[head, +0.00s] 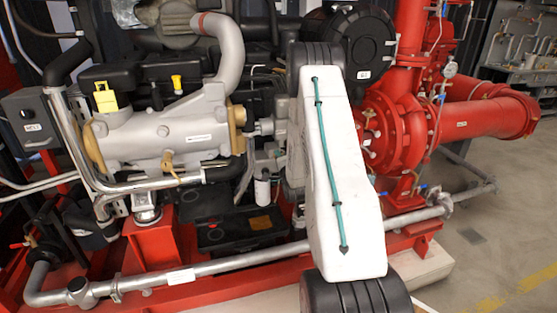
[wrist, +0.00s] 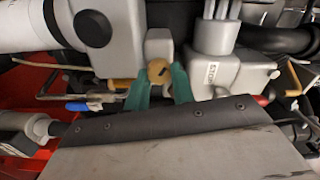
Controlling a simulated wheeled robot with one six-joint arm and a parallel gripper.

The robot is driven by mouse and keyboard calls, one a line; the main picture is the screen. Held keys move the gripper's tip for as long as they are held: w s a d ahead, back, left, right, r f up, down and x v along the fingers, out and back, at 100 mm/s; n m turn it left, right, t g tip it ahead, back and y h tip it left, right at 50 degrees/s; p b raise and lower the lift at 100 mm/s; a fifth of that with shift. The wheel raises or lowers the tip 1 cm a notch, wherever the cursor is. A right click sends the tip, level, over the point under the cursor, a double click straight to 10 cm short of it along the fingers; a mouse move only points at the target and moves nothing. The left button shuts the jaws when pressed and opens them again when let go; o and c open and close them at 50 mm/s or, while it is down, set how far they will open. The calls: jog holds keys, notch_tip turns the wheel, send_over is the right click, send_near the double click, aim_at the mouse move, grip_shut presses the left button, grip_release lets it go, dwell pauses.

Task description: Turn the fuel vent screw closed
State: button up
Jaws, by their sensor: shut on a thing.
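The fuel vent screw (wrist: 158,70) is a round brass head with a dark slot, set on a pale grey housing near the middle of the wrist view. The slot lies slightly tilted from level. My gripper (wrist: 161,81) has two teal fingers, one on each side of the screw head, and is shut on it. In the head view the white arm link covers the gripper, and I cannot make out the screw there.
In the wrist view a grey block with a label (wrist: 216,76) stands just right of the screw, and a white cylinder (wrist: 30,22) lies upper left. In the head view the engine (head: 165,135) is left and the red pump (head: 395,130) right.

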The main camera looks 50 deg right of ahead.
jog(key=m, duration=1.1)
jog(key=shift+a+f, duration=0.1)
jog(key=shift+f, duration=0.15)
jog(key=shift+m, duration=0.3)
jog(key=o, duration=1)
jog(key=v, duration=0.7)
jog(key=shift+s+a, duration=0.2)
jog(key=shift+s, duration=0.15)
